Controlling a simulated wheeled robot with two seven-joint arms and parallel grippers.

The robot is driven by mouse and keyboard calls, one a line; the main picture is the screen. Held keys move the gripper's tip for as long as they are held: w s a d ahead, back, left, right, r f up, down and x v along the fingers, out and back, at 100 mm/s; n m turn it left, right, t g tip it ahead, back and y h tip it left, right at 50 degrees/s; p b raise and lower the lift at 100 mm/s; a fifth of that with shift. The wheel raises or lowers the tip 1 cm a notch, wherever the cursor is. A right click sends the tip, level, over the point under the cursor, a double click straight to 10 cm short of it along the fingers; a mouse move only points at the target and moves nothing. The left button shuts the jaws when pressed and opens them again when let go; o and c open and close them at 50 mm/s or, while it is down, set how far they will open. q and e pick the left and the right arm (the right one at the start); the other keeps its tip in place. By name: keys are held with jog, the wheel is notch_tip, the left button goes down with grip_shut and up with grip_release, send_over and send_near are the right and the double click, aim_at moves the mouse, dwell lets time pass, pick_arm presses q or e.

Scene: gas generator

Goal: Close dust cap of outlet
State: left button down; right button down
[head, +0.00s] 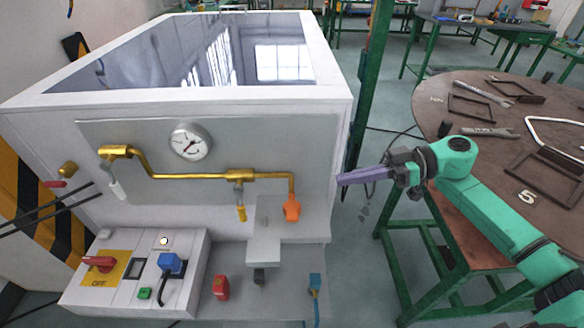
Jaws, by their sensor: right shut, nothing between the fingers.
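The gas generator (215,105) is a large white box with a glossy top and a grey front panel. A brass pipe (200,177) runs across the panel and bends down at its right end to an orange fitting (292,208). I cannot tell for sure which part is the outlet's dust cap, or whether it is open. My right gripper (340,180) is shut and empty, with its purple fingers pointing left beside the generator's right front edge. It is apart from the orange fitting, up and to the right of it. My left gripper does not show.
A round gauge (190,142) sits above the pipe. A control box (135,272) with a red switch and blue plug stands at lower left. A grey step bracket (264,235) juts out below the panel. A round brown table (470,95) with tools stands at right.

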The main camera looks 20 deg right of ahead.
jog(key=p, duration=0.3)
send_over(292, 206)
jog(key=s+d, duration=0.2)
jog(key=s, duration=0.1)
jog(key=f, duration=0.4)
jog(key=s+f, duration=0.1)
jog(key=shift+a+f, duration=0.2)
jog(key=shift+a, duration=0.1)
jog(key=shift+w+f, duration=0.1)
